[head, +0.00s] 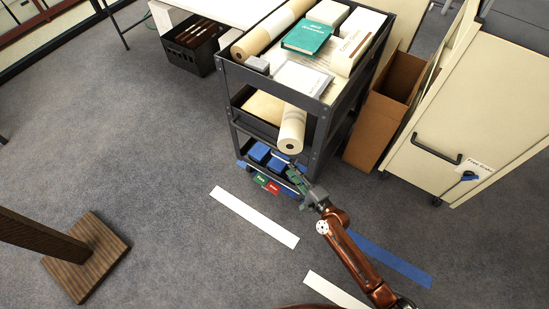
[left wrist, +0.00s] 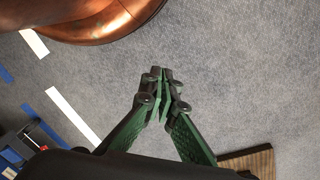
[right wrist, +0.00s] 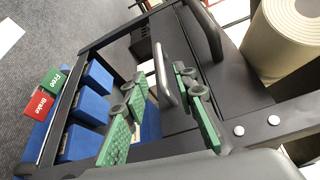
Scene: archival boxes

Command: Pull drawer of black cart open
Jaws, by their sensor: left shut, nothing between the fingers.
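The black cart (head: 322,140) stands at upper centre in the head view. My right gripper (head: 291,170) is low at its front. In the right wrist view a dark panel (right wrist: 178,122) of the cart carries a grey bar handle (right wrist: 162,75). My right gripper (right wrist: 160,76) is open, with its green fingers on either side of this handle; whether they touch it is unclear. A second, dark handle (right wrist: 207,32) shows further right. My left gripper (left wrist: 161,76) is shut and empty over bare carpet, seen only in the left wrist view.
Blue boxes (head: 259,152) and green and red labelled blocks (right wrist: 40,105) sit at the cart's bottom. A paper roll (head: 292,130) sticks out above my right gripper. A cardboard box (head: 372,125) and beige cabinet (head: 440,120) stand right.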

